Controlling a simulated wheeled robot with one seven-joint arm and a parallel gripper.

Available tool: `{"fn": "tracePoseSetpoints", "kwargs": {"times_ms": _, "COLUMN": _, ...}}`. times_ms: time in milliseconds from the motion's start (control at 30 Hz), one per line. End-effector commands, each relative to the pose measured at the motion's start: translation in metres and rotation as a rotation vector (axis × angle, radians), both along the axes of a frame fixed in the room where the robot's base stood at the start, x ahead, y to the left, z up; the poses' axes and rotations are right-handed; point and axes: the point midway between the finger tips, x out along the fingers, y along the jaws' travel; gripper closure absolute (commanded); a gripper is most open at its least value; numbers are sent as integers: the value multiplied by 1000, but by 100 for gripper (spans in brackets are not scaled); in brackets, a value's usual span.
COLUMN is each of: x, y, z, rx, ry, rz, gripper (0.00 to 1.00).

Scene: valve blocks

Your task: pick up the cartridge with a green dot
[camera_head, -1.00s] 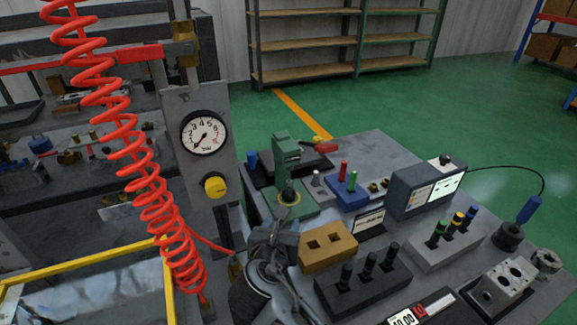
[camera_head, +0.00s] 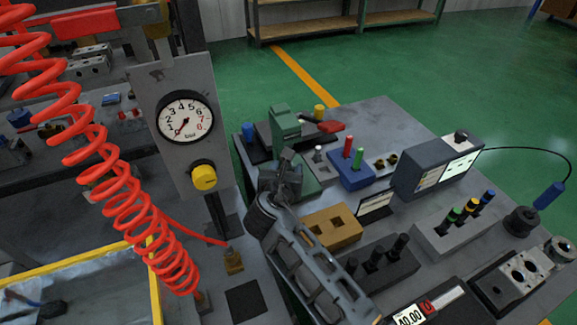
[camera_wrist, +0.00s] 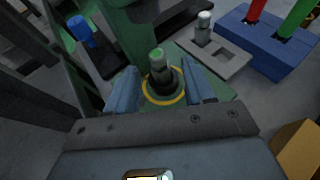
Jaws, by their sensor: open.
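A dark cartridge with a green dot on its top (camera_wrist: 157,54) stands upright in the wrist view, in the base of a green press (camera_wrist: 140,30). A yellow ring surrounds its foot. My gripper (camera_wrist: 159,76) is open, with one finger on each side of the cartridge; I cannot tell whether either touches it. In the head view my gripper (camera_head: 287,168) is at the front of the green press (camera_head: 284,122) and hides the cartridge.
A blue block (camera_head: 352,172) with red and green pins stands right of the press. Nearby are a tan block (camera_head: 332,226), a black block (camera_head: 388,270) with black cartridges and a grey block (camera_head: 430,240) with colour-banded cartridges. A gauge post (camera_head: 165,85) and red coiled hose (camera_head: 120,205) stand left.

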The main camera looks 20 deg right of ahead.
Motion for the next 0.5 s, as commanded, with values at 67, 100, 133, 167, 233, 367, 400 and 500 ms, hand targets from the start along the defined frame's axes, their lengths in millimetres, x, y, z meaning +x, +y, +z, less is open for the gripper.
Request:
{"fn": "tracePoseSetpoints", "kwargs": {"times_ms": 67, "x": 7, "y": -4, "z": -3, "rx": 0, "ry": 0, "rz": -1, "gripper": 47}}
{"fn": "tracePoseSetpoints", "kwargs": {"times_ms": 100, "x": 9, "y": -6, "z": -4, "rx": 0, "ry": 0, "rz": -1, "gripper": 47}}
{"fn": "tracePoseSetpoints", "kwargs": {"times_ms": 133, "x": 10, "y": -6, "z": -5, "rx": 0, "ry": 0, "rz": 0, "gripper": 47}}
{"fn": "tracePoseSetpoints", "kwargs": {"times_ms": 167, "x": 10, "y": -7, "z": -5, "rx": 0, "ry": 0, "rz": 0, "gripper": 47}}
{"fn": "tracePoseSetpoints", "kwargs": {"times_ms": 233, "x": 11, "y": -7, "z": -5, "rx": 0, "ry": 0, "rz": 1, "gripper": 47}}
{"fn": "tracePoseSetpoints", "kwargs": {"times_ms": 367, "x": 10, "y": -7, "z": -5, "rx": 0, "ry": 0, "rz": 1, "gripper": 47}}
{"fn": "tracePoseSetpoints", "kwargs": {"times_ms": 400, "x": 10, "y": -7, "z": -5, "rx": 0, "ry": 0, "rz": 1, "gripper": 50}}
{"fn": "tracePoseSetpoints", "kwargs": {"times_ms": 500, "x": 10, "y": -7, "z": -5, "rx": 0, "ry": 0, "rz": 1, "gripper": 60}}
